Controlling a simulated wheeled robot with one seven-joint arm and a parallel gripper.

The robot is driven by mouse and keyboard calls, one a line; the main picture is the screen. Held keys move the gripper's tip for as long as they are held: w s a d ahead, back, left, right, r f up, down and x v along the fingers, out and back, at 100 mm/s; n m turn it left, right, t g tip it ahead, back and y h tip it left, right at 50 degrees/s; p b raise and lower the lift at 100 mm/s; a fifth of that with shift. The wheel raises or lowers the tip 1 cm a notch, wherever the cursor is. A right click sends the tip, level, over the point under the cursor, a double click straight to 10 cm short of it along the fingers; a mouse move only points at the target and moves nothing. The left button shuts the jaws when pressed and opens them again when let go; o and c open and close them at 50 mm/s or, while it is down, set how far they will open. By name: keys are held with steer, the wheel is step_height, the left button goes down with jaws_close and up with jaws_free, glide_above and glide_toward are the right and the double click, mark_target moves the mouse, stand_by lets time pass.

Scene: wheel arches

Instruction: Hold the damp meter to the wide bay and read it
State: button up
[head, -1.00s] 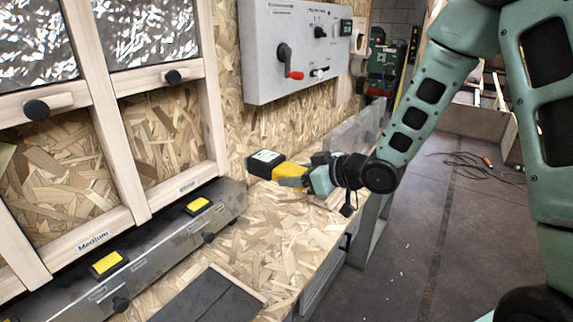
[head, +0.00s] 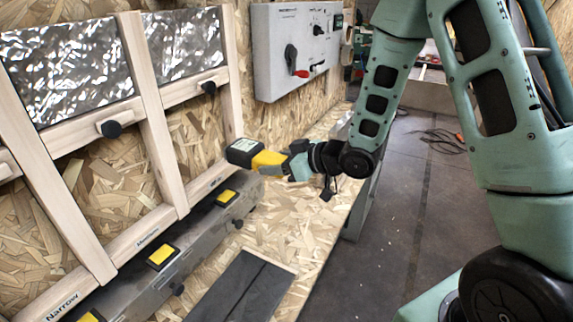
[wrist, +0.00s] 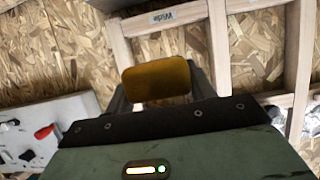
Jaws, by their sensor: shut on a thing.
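The damp meter (head: 268,159) is yellow with a black-and-white head. My gripper (head: 289,164) is shut on it and holds it up above the bench. In the head view its head overlaps the right post of the wooden frame; I cannot tell if it touches. The wide bay (head: 196,138) is the rightmost bay, bare chipboard below a knob rail and foil. The meter's reading cannot be made out.
Bays labelled Medium and Narrow (head: 62,305) lie to the left. A metal rail with yellow-topped blocks (head: 162,256) runs below the frame. A grey control box (head: 290,50) with a red-handled switch hangs to the right. A dark panel (head: 238,290) lies on the chipboard bench (head: 305,210).

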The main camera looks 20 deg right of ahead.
mark_target(243, 152)
steer(key=shift+w+a, duration=0.9)
steer(key=shift+w, duration=0.4)
steer(key=shift+w+a, duration=0.95)
steer(key=shift+w, duration=0.3)
steer(key=shift+w+a, duration=0.9)
steer(key=shift+w, duration=0.4)
steer(key=shift+w+a+r, duration=0.1)
steer(key=shift+w+a, duration=0.1)
steer(key=shift+w, duration=0.1)
steer(key=s+d, duration=0.4)
steer(key=s, duration=0.1)
steer(key=s+d+b, duration=0.1)
steer(key=s+d, duration=0.1)
steer(key=s, duration=0.1)
steer(key=shift+a, duration=0.1)
